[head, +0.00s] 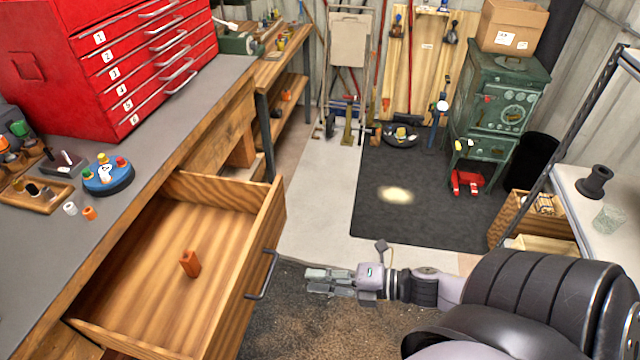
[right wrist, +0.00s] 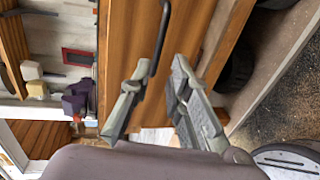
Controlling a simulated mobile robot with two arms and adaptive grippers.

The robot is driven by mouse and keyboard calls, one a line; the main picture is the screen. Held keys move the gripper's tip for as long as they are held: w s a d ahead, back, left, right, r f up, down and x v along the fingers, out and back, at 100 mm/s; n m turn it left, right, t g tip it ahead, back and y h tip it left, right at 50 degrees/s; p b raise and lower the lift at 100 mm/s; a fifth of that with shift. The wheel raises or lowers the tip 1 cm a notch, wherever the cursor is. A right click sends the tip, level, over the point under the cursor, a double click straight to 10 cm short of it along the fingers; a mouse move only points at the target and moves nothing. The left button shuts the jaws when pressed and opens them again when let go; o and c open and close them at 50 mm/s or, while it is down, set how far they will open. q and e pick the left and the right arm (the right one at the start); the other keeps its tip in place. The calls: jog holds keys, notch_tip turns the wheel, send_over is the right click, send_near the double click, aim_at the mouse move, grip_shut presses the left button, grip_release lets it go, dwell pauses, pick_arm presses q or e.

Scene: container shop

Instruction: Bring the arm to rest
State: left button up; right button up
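My right gripper (head: 330,282) is in the lower middle of the head view, just right of the open wooden drawer's (head: 262,245) front. In the right wrist view its two fingers (right wrist: 160,105) are apart with nothing between the tips. The drawer's dark handle (head: 262,275) is close to the fingertips in the head view. The handle (right wrist: 161,38) also shows in the right wrist view, beyond the fingers; I cannot tell whether they touch. My right arm (head: 540,300) reaches in from the right. My left gripper is not in view.
The drawer holds an orange-brown block (head: 190,263). A workbench (head: 45,225) with a red tool chest (head: 110,60) is at left. A green machine (head: 500,105) stands on a black mat (head: 425,190) at the back. A white table (head: 600,215) is at right. The floor between is mostly clear.

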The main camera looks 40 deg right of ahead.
dwell(0.5)
jog(key=s+d+f+m+h, duration=0.1)
jog(key=d+f+m+h, duration=0.3)
jog(key=f, duration=0.4)
jog(key=d+f+m+h, duration=0.3)
jog(key=d+f+m, duration=0.2)
jog(key=f, duration=0.3)
jog(key=s+f+m+g+h, duration=0.25)
jog(key=s+f+m, duration=0.35)
jog(key=f, duration=0.6)
jog(key=s+a+f+m+g, duration=0.4)
jog(key=s+a+f, duration=0.2)
jog(key=s+f, duration=0.2)
jog(key=s+a+f+m+g, duration=0.4)
jog(key=s+a+f, duration=0.2)
jog(key=s, duration=0.7)
notch_tip(320, 180, down, 2)
jog(key=shift+s+a+f+g, duration=0.1)
jog(key=shift+s+a+g, duration=0.1)
jog(key=shift+s+g, duration=0.15)
